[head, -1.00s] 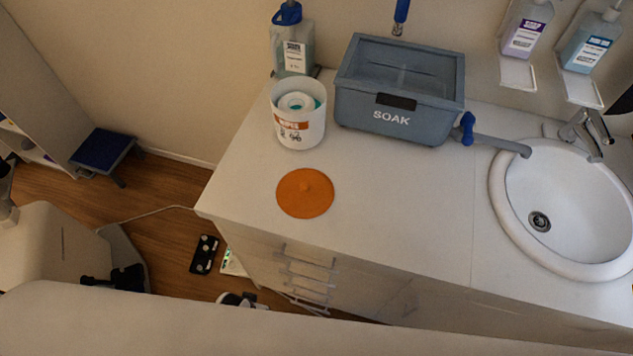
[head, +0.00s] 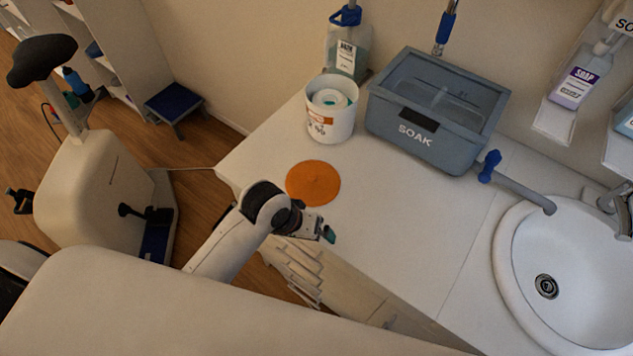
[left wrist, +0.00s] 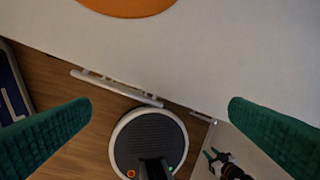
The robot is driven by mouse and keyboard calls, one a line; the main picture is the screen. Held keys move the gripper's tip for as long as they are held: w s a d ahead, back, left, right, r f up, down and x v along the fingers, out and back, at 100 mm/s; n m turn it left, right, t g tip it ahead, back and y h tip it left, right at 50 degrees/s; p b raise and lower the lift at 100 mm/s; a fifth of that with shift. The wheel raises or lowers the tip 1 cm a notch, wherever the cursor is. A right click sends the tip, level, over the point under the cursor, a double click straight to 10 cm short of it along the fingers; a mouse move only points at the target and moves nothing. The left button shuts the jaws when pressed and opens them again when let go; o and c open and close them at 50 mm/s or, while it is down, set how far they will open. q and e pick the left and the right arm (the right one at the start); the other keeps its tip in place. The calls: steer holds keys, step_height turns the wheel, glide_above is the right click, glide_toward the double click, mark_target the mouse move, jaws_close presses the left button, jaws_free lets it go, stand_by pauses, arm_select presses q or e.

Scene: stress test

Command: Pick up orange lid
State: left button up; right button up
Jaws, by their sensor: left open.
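A white tub (head: 331,115) stands behind the lid, with a bottle (head: 348,55) behind it. A grey SOAK box (head: 425,135) is to the right, then a sink (head: 510,260). The counter (head: 400,215) right of the lid is clear. An exercise bike (head: 95,190) stands at left.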

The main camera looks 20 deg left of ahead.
arm_select(q)
steer(key=w+r+n, duration=0.1)
steer(key=w, duration=0.1)
steer(key=w+d+r+n, duration=0.1)
steer(key=w, duration=0.2)
steer(key=w+d+r+g, duration=0.1)
steer(key=w, duration=0.1)
steer(key=shift+w+d+r+n, duration=0.1)
steer(key=shift+w+r+n, duration=0.15)
steer(key=shift+n, duration=0.15)
steer(key=w+a+r+n+g+y, duration=0.2)
steer(key=w+a+r+n+y, duration=0.15)
steer(key=w+r+n, duration=0.35)
steer(key=p, duration=0.2)
glide_above(312, 176)
steer(key=shift+m+h, duration=0.4)
steer(key=shift+h, duration=0.05)
steer(key=f, duration=0.6)
steer(key=shift+d, duration=0.35)
steer(key=f, duration=0.3)
steer(key=f+p, duration=0.1)
steer(key=f, duration=0.1)
steer(key=shift+a, duration=0.3)
steer(key=shift+w+f, duration=0.1)
steer(key=shift+f, duration=0.25)
arm_select(e)
step_height(312, 176, up, 3)
steer(key=shift+w+a, duration=0.1)
